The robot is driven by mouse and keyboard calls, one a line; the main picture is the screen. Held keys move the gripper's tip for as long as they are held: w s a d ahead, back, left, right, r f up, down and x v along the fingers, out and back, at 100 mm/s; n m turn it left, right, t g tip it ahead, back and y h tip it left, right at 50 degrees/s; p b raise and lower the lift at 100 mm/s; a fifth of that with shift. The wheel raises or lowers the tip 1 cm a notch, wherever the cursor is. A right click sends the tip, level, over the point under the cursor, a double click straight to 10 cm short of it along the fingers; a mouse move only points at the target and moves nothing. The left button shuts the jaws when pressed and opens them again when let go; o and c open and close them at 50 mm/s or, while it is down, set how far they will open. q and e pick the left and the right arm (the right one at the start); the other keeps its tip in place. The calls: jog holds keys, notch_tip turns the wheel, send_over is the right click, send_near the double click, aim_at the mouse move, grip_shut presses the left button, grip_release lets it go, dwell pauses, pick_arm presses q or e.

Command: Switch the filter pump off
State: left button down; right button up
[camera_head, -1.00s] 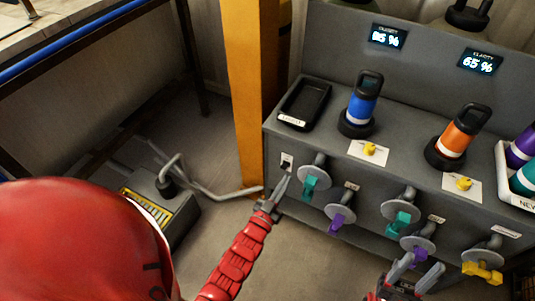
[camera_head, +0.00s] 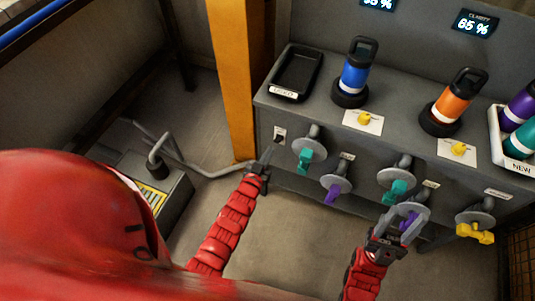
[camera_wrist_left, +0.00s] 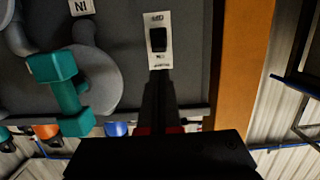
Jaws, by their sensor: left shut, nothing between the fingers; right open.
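A small dark rocker switch on a white plate (camera_head: 279,134) is on the front of the grey tank cabinet, at its left end below the black tray. In the left wrist view the switch (camera_wrist_left: 158,40) shows close up, just beyond my fingertips; its label is too small to read. My left gripper (camera_head: 267,156) is shut and empty, its tips just below and left of the switch plate. It also shows in the left wrist view (camera_wrist_left: 158,82); I cannot tell whether it touches the panel. My right gripper (camera_head: 406,217) is open, in front of a purple-handled valve.
Teal (camera_head: 305,160), purple (camera_head: 333,193) and yellow (camera_head: 476,232) valve handles stick out right of the switch. Blue (camera_head: 355,78) and orange (camera_head: 452,103) bottles stand on the cabinet. An orange post (camera_head: 235,80) stands left. A grey box with yellow grille (camera_head: 152,196) and pipe sits on the floor.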

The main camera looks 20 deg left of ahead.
aim_at(278, 140)
pick_arm(q)
jog(key=w, duration=0.4)
jog(key=w+f, duration=0.1)
jog(key=w, duration=0.1)
jog(key=shift+d+p, duration=0.1)
jog(key=shift+p, duration=0.25)
jog(key=shift+w+r, duration=0.1)
jog(key=shift+w, duration=0.25)
